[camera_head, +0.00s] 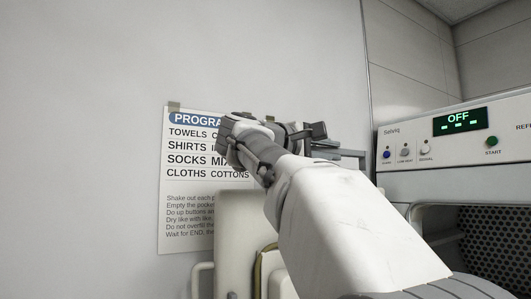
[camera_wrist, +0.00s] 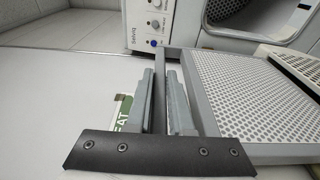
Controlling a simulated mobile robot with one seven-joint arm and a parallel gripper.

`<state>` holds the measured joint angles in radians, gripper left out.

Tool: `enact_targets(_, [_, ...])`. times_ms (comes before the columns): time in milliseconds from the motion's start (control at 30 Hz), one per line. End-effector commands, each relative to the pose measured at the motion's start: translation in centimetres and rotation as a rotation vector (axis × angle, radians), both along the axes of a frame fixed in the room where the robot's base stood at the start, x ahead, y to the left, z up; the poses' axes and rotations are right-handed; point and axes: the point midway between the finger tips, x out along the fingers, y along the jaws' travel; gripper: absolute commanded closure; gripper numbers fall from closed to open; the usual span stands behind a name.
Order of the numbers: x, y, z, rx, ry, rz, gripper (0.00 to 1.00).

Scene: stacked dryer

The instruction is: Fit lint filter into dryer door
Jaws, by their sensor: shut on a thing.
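The lint filter (camera_wrist: 255,95) is a flat grey frame with a white perforated panel, on the right of the wrist view. My gripper (camera_wrist: 160,80) is shut on it at its left side, though the exact contact between the fingers is hard to make out. In the head view my gripper (camera_head: 312,132) is partly hidden by my arm, and a grey bar of the filter (camera_head: 342,153) sticks out to its right. The open dryer door (camera_head: 236,235) is a pale panel low in the middle of the head view, below my gripper. My arm hides its right part.
The dryer's control panel (camera_head: 455,135) reads OFF at the right, above the open drum (camera_head: 492,240). A programme poster (camera_head: 185,205) hangs on the plain wall behind my gripper. A pale slotted piece (camera_wrist: 300,66) lies beyond the filter at the wrist view's right edge.

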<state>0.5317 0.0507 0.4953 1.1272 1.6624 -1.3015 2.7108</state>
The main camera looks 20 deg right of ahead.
Motion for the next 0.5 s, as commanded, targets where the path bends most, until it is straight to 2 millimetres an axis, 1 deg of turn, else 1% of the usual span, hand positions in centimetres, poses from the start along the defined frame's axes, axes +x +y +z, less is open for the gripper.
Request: enact_targets(500, [0.0,0.0,-1.1,-0.001,0.0,0.0,1.0])
